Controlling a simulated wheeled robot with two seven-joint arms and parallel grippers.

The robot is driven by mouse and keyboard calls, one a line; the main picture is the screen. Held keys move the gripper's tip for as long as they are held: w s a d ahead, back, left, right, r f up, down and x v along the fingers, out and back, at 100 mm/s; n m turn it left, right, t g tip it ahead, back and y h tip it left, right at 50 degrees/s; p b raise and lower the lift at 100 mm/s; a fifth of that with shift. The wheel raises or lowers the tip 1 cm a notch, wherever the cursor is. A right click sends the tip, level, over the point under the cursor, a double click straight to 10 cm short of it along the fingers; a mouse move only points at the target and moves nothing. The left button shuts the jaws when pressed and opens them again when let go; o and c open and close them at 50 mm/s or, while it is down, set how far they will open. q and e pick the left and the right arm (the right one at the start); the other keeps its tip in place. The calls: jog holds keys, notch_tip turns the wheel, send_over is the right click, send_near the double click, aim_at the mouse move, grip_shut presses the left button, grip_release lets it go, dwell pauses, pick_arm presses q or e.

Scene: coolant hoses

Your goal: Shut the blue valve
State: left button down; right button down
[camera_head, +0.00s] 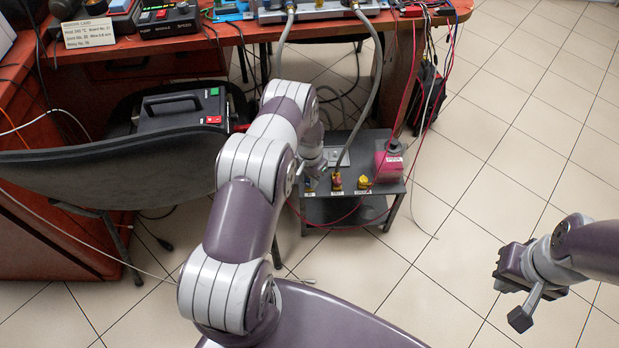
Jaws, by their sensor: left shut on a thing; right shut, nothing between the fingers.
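My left arm reaches over a small grey cart to its top. The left gripper (312,174) points down at the cart's left front corner and is shut on the blue valve (310,184). Only a little blue shows, just above a white label; the gripper hides the rest, so the handle's angle cannot be told. My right gripper (514,296) is shut and empty, over the floor at the right, far from the cart.
On the cart (388,189), a red valve (336,181) with a grey hose (362,118) and a yellow valve (363,183) stand right of the blue one. A pink container (388,166) is behind them. A chair (110,177) is left; the right floor is clear.

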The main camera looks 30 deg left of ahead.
pick_arm(q)
jog(key=c, duration=0.9)
grip_release()
notch_tip(320, 180, up, 13)
jog(key=p, duration=0.4)
jog(key=shift+f, duration=0.2)
